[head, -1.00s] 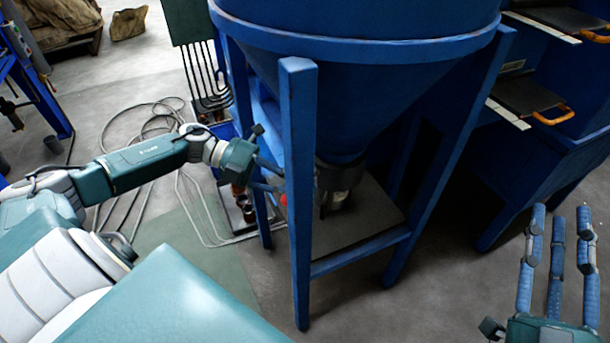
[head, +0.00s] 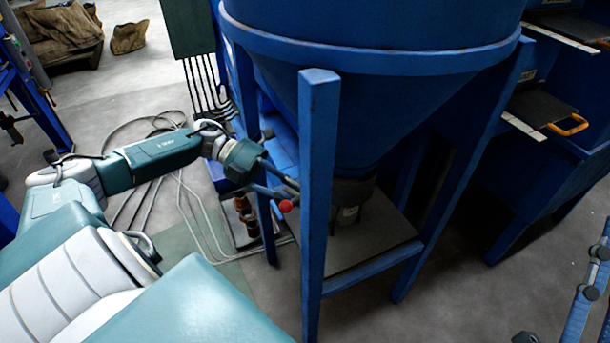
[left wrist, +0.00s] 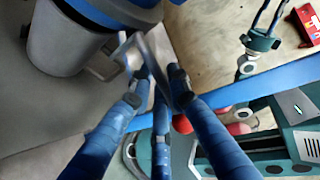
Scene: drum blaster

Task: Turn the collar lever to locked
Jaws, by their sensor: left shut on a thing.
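The hopper's outlet collar (head: 350,192) hangs under the blue cone, partly behind the front leg; the left wrist view shows a grey cylinder with a blue band (left wrist: 70,40). My left gripper (head: 288,190) reaches in beside that leg. In the left wrist view its blue fingers (left wrist: 160,82) are closed around a thin grey bar (left wrist: 140,50), apparently the collar lever. A red knob (head: 286,206) shows just below the fingers; a finger partly covers red in the wrist view (left wrist: 182,124). Lock markings cannot be made out. My right gripper (head: 590,290) is cut off at the right edge.
The blue front leg (head: 317,190) stands close to my left gripper. A lower crossbar (head: 372,267) joins the legs around a grey plate. Loose cables (head: 185,205) lie on the floor at left. A blue bench (head: 550,190) stands at right.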

